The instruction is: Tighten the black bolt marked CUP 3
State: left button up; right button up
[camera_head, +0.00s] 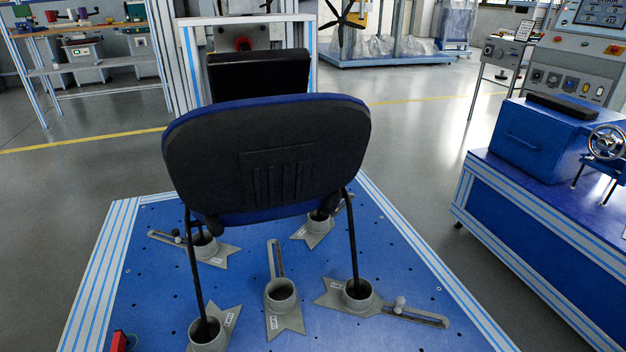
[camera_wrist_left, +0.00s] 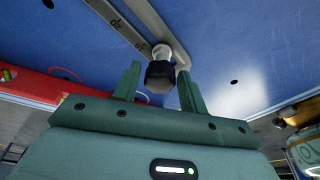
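In the left wrist view, a black bolt head (camera_wrist_left: 160,75) with a pale collar stands at a slotted grey bracket arm (camera_wrist_left: 138,20). My left gripper (camera_wrist_left: 158,84) is open, one green finger on each side of the head; I cannot tell whether they touch it. In the head view, a black bolt (camera_head: 176,236) stands at the slotted arm of the back left cup (camera_head: 204,245), and a pale bolt (camera_head: 400,303) at that of the right cup (camera_head: 357,292). I cannot read CUP 3 on any label. Neither gripper shows in the head view.
A chair (camera_head: 268,155) with a dark, blue-edged backrest stands with its legs in cups on the blue perforated platform (camera_head: 150,290), hiding part of it. A red object (camera_head: 119,342) sits at the platform's front left. A blue machine bench (camera_head: 530,200) stands at right.

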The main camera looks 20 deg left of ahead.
pick_arm(q)
grip_shut()
jog(key=m+p, duration=0.1)
jog(key=m, duration=0.2)
jog(key=shift+r+t, duration=0.1)
jog(key=shift+t, duration=0.2)
jog(key=shift+m+y, duration=0.3)
jog(key=shift+m, duration=0.3)
jog(key=shift+o, duration=1.8)
grip_release()
